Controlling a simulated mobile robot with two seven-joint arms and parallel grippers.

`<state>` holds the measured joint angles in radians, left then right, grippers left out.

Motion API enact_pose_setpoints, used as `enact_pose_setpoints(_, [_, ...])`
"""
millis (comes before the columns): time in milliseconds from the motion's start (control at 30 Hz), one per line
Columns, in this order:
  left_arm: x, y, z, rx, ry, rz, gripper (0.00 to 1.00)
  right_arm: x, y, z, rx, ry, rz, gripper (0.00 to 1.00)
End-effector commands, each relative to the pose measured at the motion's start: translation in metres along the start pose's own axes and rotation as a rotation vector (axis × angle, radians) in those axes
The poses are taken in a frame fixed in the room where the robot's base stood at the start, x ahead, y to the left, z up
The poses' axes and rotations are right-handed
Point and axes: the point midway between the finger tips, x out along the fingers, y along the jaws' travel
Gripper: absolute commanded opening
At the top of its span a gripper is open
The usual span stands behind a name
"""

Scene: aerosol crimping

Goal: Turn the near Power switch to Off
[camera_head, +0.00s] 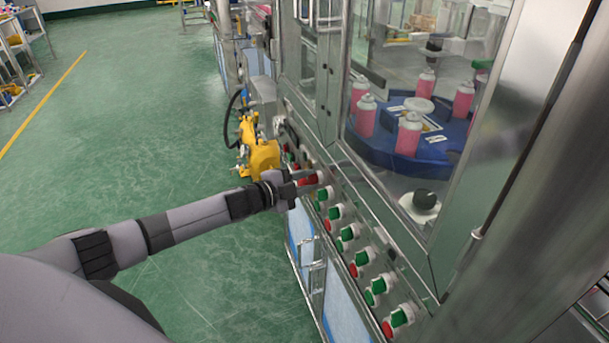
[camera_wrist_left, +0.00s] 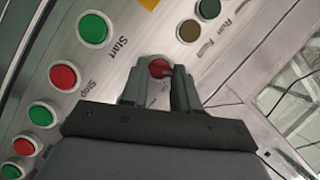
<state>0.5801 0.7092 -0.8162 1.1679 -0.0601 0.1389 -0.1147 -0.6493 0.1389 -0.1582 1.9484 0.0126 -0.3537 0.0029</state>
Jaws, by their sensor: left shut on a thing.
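A red switch knob (camera_wrist_left: 160,67) shows between the two fingers of my left gripper (camera_wrist_left: 157,82) in the left wrist view. The gripper is shut on it, and the fingers point straight at the sloped panel. The lettering beside the knob is mostly hidden, so I cannot read it as Power or tell its setting. In the head view my left arm reaches in from the left, and its gripper (camera_head: 292,186) is at the panel's upper end, with the red knob (camera_head: 309,180) at its tip. My right gripper is not in view.
Several green and red buttons, including a green Start button (camera_wrist_left: 93,28) and a red Stop button (camera_wrist_left: 64,76), sit close by on the metal panel. Pink cans (camera_head: 409,134) stand behind glass on a blue turntable. A yellow machine part (camera_head: 262,157) is just beyond the gripper.

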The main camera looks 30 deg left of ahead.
Motion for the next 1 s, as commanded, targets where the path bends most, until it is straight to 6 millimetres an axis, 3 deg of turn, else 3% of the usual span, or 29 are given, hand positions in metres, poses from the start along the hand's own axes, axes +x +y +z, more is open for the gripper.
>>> enact_pose_setpoints(467, [0.0000,0.0006,0.0002,-0.015,0.000,0.005,0.00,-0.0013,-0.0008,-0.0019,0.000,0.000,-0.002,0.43])
enact_pose_setpoints(500, [0.0000,0.0006,0.0002,-0.014,0.000,0.005,0.43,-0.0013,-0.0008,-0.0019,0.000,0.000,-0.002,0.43])
enact_pose_setpoints(533, [0.0000,0.0005,0.0002,-0.014,0.000,0.005,0.53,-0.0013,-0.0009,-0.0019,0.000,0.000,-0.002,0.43])
enact_pose_setpoints(1000, [-0.0087,0.0007,0.0011,-0.012,-0.001,0.005,0.55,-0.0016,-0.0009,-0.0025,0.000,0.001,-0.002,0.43])
